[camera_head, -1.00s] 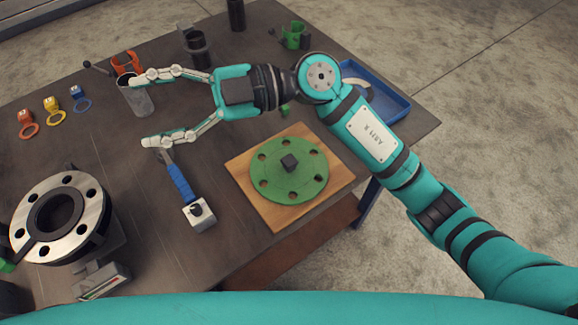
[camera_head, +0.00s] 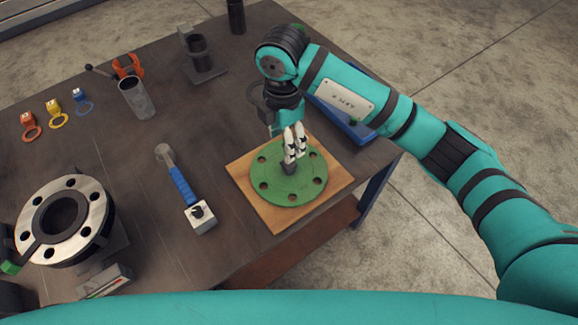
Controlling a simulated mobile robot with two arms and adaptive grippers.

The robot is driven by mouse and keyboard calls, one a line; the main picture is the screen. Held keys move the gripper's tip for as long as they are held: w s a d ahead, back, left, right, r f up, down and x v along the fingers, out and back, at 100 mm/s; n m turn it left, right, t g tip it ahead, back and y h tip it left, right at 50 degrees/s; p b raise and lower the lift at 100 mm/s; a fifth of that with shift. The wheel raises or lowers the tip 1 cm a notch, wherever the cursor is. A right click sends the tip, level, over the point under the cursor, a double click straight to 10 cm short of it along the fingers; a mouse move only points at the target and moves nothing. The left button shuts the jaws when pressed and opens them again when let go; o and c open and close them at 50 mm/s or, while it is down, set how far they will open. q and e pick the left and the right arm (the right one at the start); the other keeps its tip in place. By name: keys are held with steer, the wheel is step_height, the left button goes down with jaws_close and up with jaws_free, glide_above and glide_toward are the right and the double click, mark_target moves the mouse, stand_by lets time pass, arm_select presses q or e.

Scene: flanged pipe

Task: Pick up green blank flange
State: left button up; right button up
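The green blank flange (camera_head: 262,180) is a round disc with several bolt holes, lying flat on a square wooden board (camera_head: 275,222) near the table's right edge. A dark knob (camera_head: 288,169) stands at its centre. My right gripper (camera_head: 294,160) points down over the flange, with its white fingers at the knob. The fingers look close together and hide part of the knob and disc. I cannot tell whether they are shut on the knob. My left gripper is not in view.
A flanged pipe (camera_head: 90,213) stands at left. A blue-handled tool (camera_head: 182,187) lies left of the board. A metal cup (camera_head: 136,100) and dark holder (camera_head: 203,68) stand behind. A blue tray (camera_head: 345,128) is partly hidden under my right arm.

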mark_target(289, 168)
step_height(289, 168, down, 4)
steer(key=shift+r+p, duration=0.1)
steer(key=shift+p, duration=0.2)
steer(key=f+p, duration=0.1)
steer(key=f, duration=0.1)
steer(key=d+f+p, duration=0.1)
steer(key=f, duration=0.1)
steer(key=shift+s+f, duration=0.1)
steer(key=shift+s, duration=0.05)
steer(key=shift+f, duration=0.55)
jaws_close()
steer(key=shift+r, duration=0.15)
